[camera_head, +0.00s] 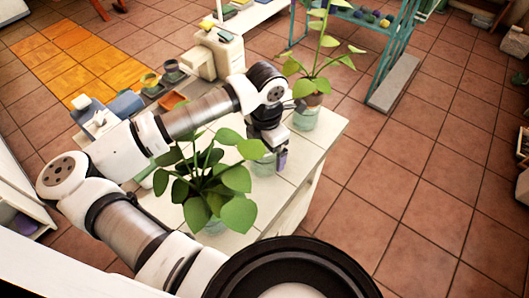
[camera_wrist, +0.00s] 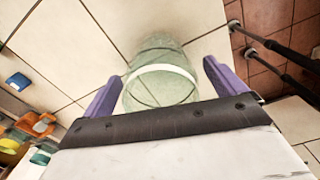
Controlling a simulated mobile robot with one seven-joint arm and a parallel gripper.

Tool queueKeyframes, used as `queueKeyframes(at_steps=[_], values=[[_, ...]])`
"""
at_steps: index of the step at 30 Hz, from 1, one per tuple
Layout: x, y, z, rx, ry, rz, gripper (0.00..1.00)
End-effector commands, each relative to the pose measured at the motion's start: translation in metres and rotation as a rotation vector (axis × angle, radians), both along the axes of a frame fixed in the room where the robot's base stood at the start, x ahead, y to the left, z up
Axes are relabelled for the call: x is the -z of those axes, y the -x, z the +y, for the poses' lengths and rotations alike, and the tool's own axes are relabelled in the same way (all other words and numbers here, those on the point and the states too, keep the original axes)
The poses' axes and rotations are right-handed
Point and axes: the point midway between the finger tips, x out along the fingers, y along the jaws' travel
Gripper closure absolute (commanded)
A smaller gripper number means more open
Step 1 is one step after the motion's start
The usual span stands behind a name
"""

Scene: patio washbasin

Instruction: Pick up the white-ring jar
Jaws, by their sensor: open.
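The white-ring jar (camera_wrist: 160,85) is clear greenish glass with a white band around it, seen in the wrist view. It stands on the pale tiled counter, between the two purple fingers of my gripper (camera_wrist: 163,88). The fingers are apart, and a gap shows between each finger and the glass. In the head view the jar (camera_head: 264,165) is partly hidden behind my gripper (camera_head: 276,165) and a plant leaf. The gripper points down at the counter there.
A leafy plant in a glass jar (camera_head: 210,190) stands close in front on the counter (camera_head: 303,160). Another plant in a jar (camera_head: 306,117) stands just behind my gripper. Orange and blue containers sit at the counter's far left. Open floor (camera_head: 400,190) lies to the right.

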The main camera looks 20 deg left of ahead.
Motion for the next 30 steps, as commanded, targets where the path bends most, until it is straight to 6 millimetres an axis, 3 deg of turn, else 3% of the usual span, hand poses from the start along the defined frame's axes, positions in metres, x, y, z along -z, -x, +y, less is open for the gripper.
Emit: queueKeyframes(at_steps=[6, 17, 30], values=[[0.001, 0.0, 0.0, 0.0, 0.0, -0.001, 0.06], [0.0, 0.0, 0.0, 0.0, 0.0, -0.001, 0.53], [-0.011, -0.001, 0.001, -0.001, -0.003, -0.003, 0.53]])
